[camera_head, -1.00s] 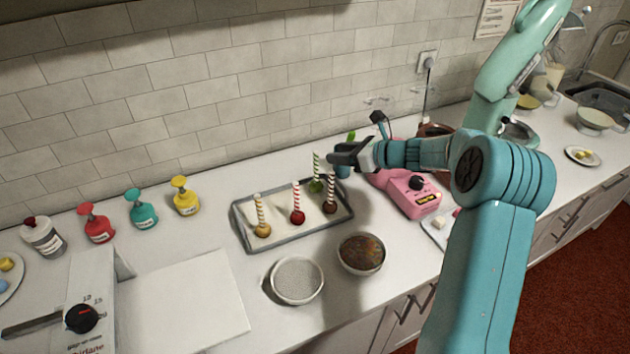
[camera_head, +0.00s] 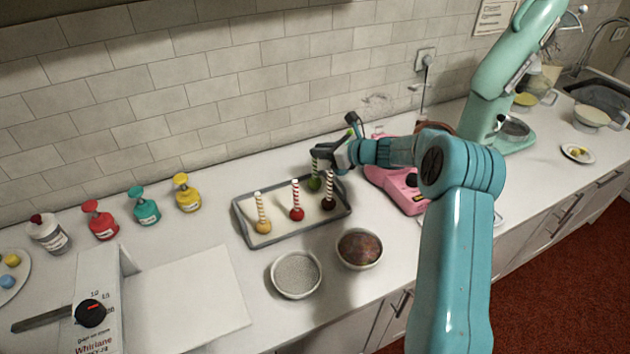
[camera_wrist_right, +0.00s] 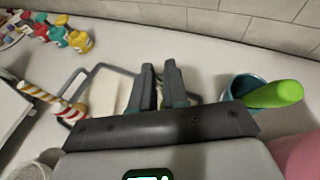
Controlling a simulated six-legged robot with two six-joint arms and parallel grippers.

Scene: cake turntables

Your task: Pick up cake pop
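A grey-rimmed tray (camera_head: 243,212) holds several cake pops standing stick-up: a yellow one (camera_head: 263,226), a red one (camera_head: 296,214), a dark brown one (camera_head: 328,203) and a green one (camera_head: 314,183). My right gripper (camera_head: 316,156) is at the top of the green pop's striped stick, beside the brown one's stick. The tray (camera_wrist_right: 93,68) and two tilted-looking striped sticks show left of the fingers there. My left gripper is out of view.
A pink machine (camera_head: 398,187) is right of the tray, under my right arm. A teal cup (camera_wrist_right: 243,88) with a green-handled tool stands right of the fingers. Two bowls, a speckled one (camera_head: 296,275) and a dark-filled one (camera_head: 359,249), stand in front. Several pump bottles are left.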

